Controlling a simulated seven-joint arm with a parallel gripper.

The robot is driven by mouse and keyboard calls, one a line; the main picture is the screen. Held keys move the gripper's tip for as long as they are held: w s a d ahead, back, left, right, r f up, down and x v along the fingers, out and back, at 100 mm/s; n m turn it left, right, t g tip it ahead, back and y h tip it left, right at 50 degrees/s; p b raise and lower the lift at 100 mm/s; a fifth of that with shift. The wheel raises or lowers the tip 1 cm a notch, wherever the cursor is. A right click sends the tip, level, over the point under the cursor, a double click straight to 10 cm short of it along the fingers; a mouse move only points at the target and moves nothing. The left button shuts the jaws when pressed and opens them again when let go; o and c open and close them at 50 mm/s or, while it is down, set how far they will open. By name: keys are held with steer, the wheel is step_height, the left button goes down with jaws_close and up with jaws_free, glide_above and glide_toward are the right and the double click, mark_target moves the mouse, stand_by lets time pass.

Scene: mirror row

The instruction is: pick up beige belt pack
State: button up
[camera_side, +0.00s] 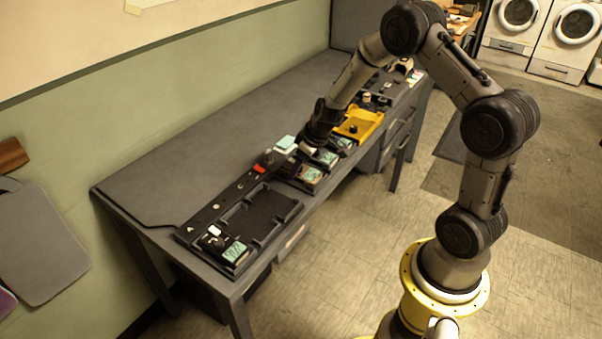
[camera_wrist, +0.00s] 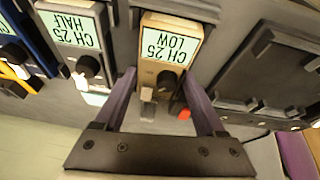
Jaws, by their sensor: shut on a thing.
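The beige belt pack (camera_wrist: 165,58) is at the upper middle of the wrist view, with a pale green label reading "CH 25 LOW" and a black knob. My gripper (camera_wrist: 160,78) has its two purple-grey fingers on either side of the pack's knob end, shut on it. In the side view my gripper (camera_side: 316,136) is low over the row of packs on the bench. The arm partly hides the pack there, and I cannot tell whether it is clear of its dock.
A grey pack (camera_wrist: 75,35) labelled "CH 25 HALF" sits left of the beige one. An empty dark dock bay (camera_wrist: 275,70) lies to the right. In the side view, a yellow tray (camera_side: 373,121) stands beyond my gripper. The rear of the bench (camera_side: 225,135) is clear.

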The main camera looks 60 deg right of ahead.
steer(key=shift+c, duration=1.2)
